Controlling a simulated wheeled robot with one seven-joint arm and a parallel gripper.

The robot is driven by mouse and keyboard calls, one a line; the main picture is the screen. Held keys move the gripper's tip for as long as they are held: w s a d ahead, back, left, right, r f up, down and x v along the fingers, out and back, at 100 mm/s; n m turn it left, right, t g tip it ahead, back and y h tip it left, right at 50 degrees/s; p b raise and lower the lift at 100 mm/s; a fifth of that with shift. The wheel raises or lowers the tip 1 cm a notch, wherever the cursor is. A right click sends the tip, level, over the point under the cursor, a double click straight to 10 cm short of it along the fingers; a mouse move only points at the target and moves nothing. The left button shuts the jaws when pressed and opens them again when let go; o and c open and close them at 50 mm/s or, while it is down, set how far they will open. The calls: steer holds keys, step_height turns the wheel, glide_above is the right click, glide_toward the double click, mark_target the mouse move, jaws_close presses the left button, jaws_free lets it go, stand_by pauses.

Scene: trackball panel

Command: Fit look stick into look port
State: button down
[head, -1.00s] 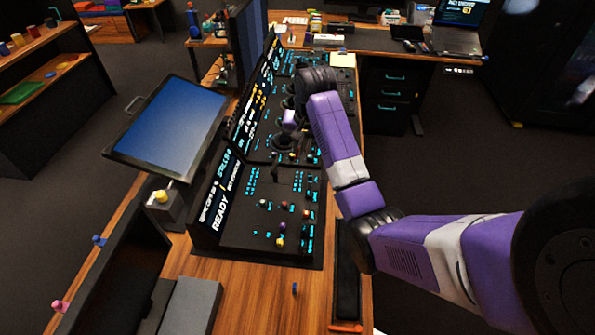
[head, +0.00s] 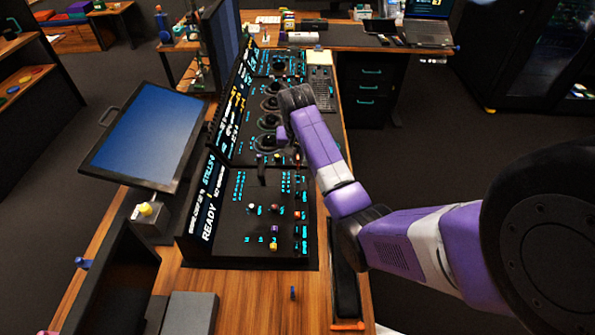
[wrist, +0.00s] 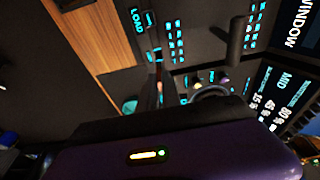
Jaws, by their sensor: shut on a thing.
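My gripper (head: 291,150) hangs low over the right side of the black control panel (head: 245,222), just past the black upright lever (head: 262,171). It is shut on a slim, dark stick with a reddish part (wrist: 158,75), which I take for the look stick; my gripper hides much of it. The lever also shows in the wrist view (wrist: 235,42). Several round dark fittings, one of them here (head: 268,122), sit in the panel's far half. I cannot tell which is the look port, and no contact of the stick with a port shows.
A blue-screened monitor (head: 148,132) stands left of the panel. Small coloured knobs (head: 274,245) rise from its near part. A keyboard (head: 322,88) lies beyond my gripper. A dark tray (head: 343,280) runs along the wooden desk's right edge. The floor on the right is open.

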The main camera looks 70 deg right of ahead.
mark_target(298, 171)
steer(key=x, duration=0.3)
steer(key=a+x, duration=0.1)
steer(key=x, duration=0.2)
steer(key=shift+s+a+f, duration=0.1)
steer(key=shift+s+f, duration=0.1)
steer(key=shift+f, duration=0.15)
steer(key=c, duration=1.6)
jaws_free()
steer(key=shift+o, duration=0.2)
steer(key=v, duration=1.2)
